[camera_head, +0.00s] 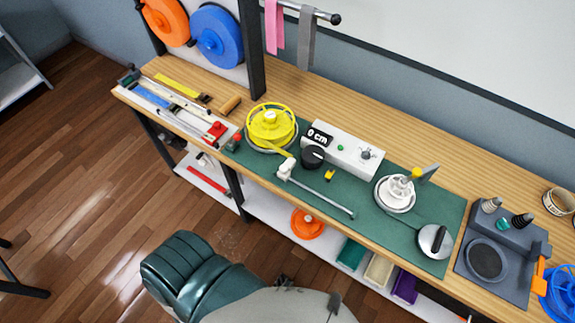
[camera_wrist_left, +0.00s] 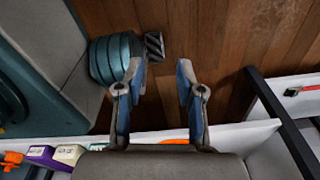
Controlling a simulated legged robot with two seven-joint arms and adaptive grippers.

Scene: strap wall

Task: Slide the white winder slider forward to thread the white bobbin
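The white winder slider (camera_head: 286,168) sits at the left end of a thin metal rail (camera_head: 322,196) that runs right along the front of the green mat. A short yellow strap end reaches from the yellow spool (camera_head: 270,122) toward the slider; I cannot tell whether it touches. The white bobbin (camera_head: 394,197) stands on a round base to the right, beyond the rail's right end. My left gripper (camera_wrist_left: 161,78) is open and empty in the left wrist view, over the floor in front of the bench. My right gripper is in neither view.
A grey box reading 0 cm (camera_head: 345,150) and a black knob (camera_head: 312,156) stand behind the rail. A round crank with a black handle (camera_head: 435,241) is right of the bobbin. Tools lie at the bench's left; a dark station (camera_head: 503,255) stands at right.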

